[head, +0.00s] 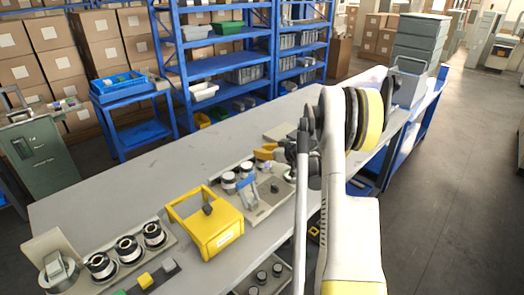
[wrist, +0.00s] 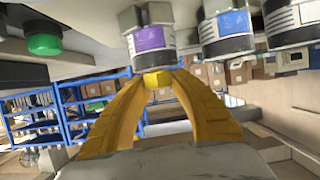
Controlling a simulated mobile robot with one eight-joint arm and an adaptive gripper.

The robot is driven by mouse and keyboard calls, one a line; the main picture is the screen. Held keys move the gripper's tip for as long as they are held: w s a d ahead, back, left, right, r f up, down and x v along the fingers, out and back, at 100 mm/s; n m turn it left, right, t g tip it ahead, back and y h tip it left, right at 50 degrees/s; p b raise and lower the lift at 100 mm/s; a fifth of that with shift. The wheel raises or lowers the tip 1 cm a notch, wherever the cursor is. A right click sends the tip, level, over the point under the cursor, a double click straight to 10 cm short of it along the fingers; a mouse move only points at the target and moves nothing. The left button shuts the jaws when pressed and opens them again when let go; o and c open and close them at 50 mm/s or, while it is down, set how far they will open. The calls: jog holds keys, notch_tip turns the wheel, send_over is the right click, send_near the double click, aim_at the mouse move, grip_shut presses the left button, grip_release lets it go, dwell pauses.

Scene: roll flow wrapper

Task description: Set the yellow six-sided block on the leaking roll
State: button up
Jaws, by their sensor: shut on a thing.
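My gripper (wrist: 158,82) is shut on a yellow six-sided block (wrist: 157,78), which sits between the two orange fingertips in the wrist view. A roll with a purple label (wrist: 152,38) is just above the block in that picture; I cannot tell whether they touch. A roll with a blue label (wrist: 228,26) and a third, white-labelled roll (wrist: 288,18) stand to its right. In the head view my gripper (head: 266,153) is over the far part of the bench unit, partly hidden by my arm; the block cannot be made out there. Which roll leaks is not clear.
Several dark-topped cylinders (head: 128,248) stand at front left. Blue shelving (head: 215,68) is behind. The bench's left back is clear.

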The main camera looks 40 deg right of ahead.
jog(key=o, duration=0.9)
jog(key=a+v, duration=0.1)
jog(key=v, duration=1.1)
jog(key=s+a+r+g+y, duration=0.15)
jog(key=a+r, duration=0.25)
jog(key=a, duration=0.9)
jog(key=a+r+g+h, duration=0.1)
jog(key=a+r+g, duration=0.25)
jog(key=a, duration=0.85)
jog(key=s+a+m+g+h, duration=0.1)
jog(key=s+a, duration=1.4)
jog(key=s, duration=0.3)
jog(key=shift+s+a+f+h, duration=0.15)
jog(key=shift+s+a+h, duration=0.05)
jog(key=shift+a+h, duration=0.15)
